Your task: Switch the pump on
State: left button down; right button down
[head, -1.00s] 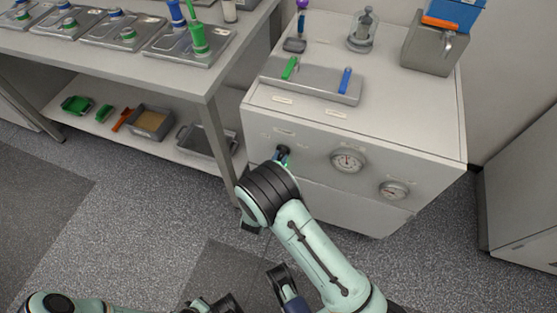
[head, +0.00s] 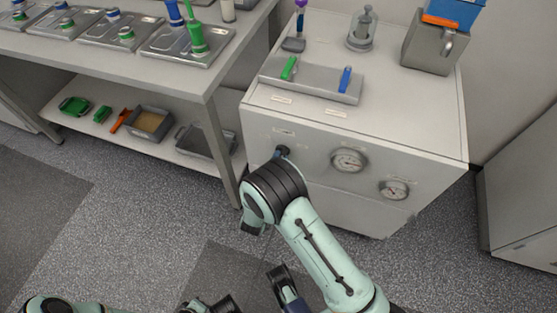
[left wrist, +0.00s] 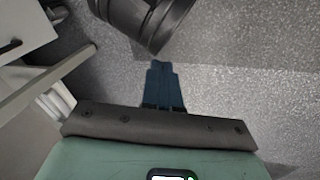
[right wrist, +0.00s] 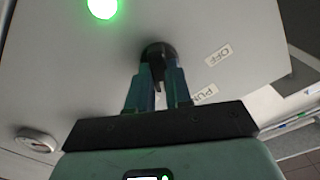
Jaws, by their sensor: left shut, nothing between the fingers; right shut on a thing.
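The pump's dark round switch knob (right wrist: 158,54) sits on the front panel of the white cabinet (head: 330,205), with a ridge across its face. In the head view the knob (head: 282,150) just shows above my right wrist. My right gripper (right wrist: 158,82) is shut on the knob's ridge, its blue-green fingers on either side. A label reading OFF (right wrist: 218,55) is right of the knob, and a partly hidden pump label (right wrist: 204,95) is below it. A green lamp (right wrist: 102,7) glows at the upper left. My left gripper (left wrist: 162,72) is shut and empty, away from the cabinet.
A tray (head: 315,83) with green and blue handles lies on the cabinet top. A workbench (head: 120,60) with a lower shelf stands close on the left. Open floor (head: 120,225) lies in front.

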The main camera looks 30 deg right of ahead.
jog(key=shift+f, duration=0.1)
jog(key=c, duration=1)
grip_release()
jog(key=shift+c, duration=0.2)
jog(key=shift+s+a, duration=0.1)
pick_arm(q)
jog(key=shift+s+d+r+g+p, duration=0.2)
jog(key=shift+s+d+r+p, duration=0.15)
jog(key=shift+s, duration=0.25)
jog(key=shift+s+d+r+g+p, duration=0.2)
jog(key=shift+s+d+r+p, duration=0.05)
jog(key=shift+s+r+p, duration=0.25)
pick_arm(e)
jog(key=v, duration=1.3)
jog(key=shift+s, duration=0.1)
